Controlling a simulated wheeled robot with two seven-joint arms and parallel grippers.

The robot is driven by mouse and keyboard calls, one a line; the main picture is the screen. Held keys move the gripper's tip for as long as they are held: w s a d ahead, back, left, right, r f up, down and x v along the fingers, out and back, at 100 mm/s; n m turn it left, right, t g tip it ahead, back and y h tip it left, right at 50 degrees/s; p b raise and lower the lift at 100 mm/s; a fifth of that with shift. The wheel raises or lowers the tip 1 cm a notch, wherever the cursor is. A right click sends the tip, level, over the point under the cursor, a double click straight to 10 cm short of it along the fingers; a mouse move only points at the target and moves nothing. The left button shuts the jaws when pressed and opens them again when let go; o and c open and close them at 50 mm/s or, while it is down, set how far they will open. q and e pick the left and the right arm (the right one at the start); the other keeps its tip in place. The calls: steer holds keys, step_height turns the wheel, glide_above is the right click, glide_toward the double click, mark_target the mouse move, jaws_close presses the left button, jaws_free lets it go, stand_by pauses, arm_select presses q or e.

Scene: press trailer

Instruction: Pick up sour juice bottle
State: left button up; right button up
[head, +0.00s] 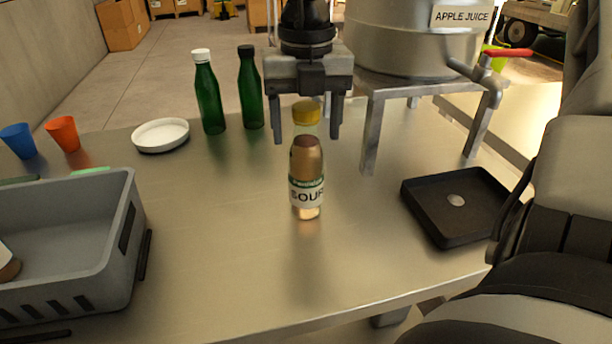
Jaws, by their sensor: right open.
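The sour juice bottle (307,180) stands upright on the metal table, with a yellow cap, brownish juice and a label reading "SOUR". My right gripper (306,138) points down from above, with its fingers spread and nothing held. In the picture one finger lies on each side of the bottle's cap and neck, with visible gaps. I cannot tell whether the bottle is fully between the fingers or a little nearer to me. My left gripper is not in view.
Two green bottles (208,95) and a white dish (161,135) stand behind left. A grey crate (120,235) is at left, near blue and orange cups (63,133). The apple juice tank (415,45) on its stand is behind right; a black tray (440,215) lies right.

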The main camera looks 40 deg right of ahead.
jaws_close()
steer(key=shift+r, duration=0.1)
